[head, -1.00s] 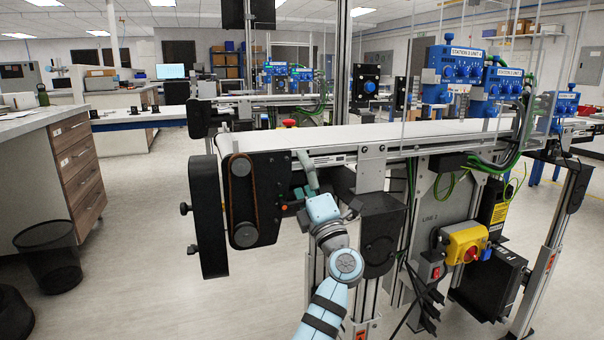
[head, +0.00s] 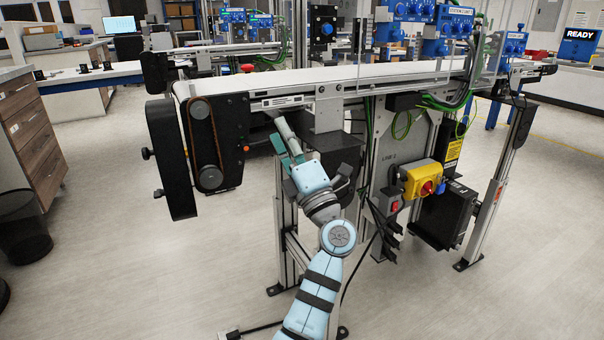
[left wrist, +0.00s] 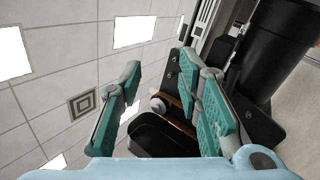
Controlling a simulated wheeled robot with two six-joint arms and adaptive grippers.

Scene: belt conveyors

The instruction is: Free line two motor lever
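The front conveyor (head: 330,76) carries a small label that seems to read LINE 2 (head: 389,156). A black drive end with a brown belt loop (head: 201,140) is at its left, and a dark motor housing (head: 335,165) hangs beneath. My left gripper (head: 281,134) is just below the conveyor's front rail, right of the belt loop. In the left wrist view its teal fingers (left wrist: 165,112) stand wide apart with nothing between them touching both. Beyond them are black drive parts with a pale round knob (left wrist: 158,104). I cannot make out a motor lever. My right gripper is not in view.
A yellow switch box with a red knob (head: 427,187) and a black box (head: 443,217) are right of my arm. Conveyor legs and cables stand close to my arm. Open floor lies left and right.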

